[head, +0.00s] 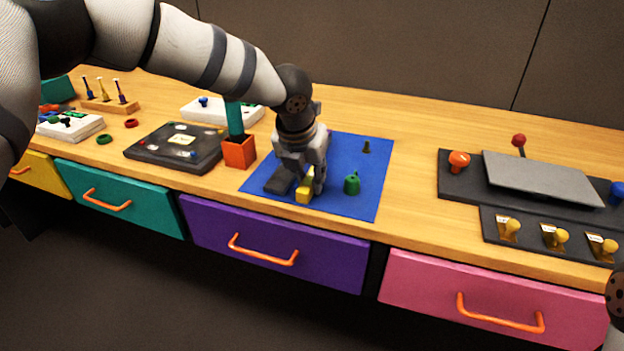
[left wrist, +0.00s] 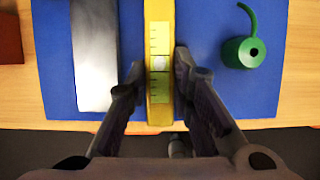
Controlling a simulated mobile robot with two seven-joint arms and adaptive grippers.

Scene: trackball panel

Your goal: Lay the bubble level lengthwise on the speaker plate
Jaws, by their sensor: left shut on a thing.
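The bubble level is a yellow bar (head: 304,196) on or just above the blue mat; I cannot tell if it touches. My left gripper (head: 300,180) is shut on it from above. In the left wrist view the bubble level (left wrist: 159,30), with its pale green vial, runs straight between the two fingers of my left gripper (left wrist: 158,72). A wide grey plate (head: 545,178), which looks like the speaker plate, lies on the dark panel at the right, far from the gripper. My right gripper is not in view.
On the blue mat (head: 355,150) are a grey block (left wrist: 95,50) beside the level and a green can (head: 352,185). An orange box (head: 239,152) stands left. Wood is clear between mat and panel.

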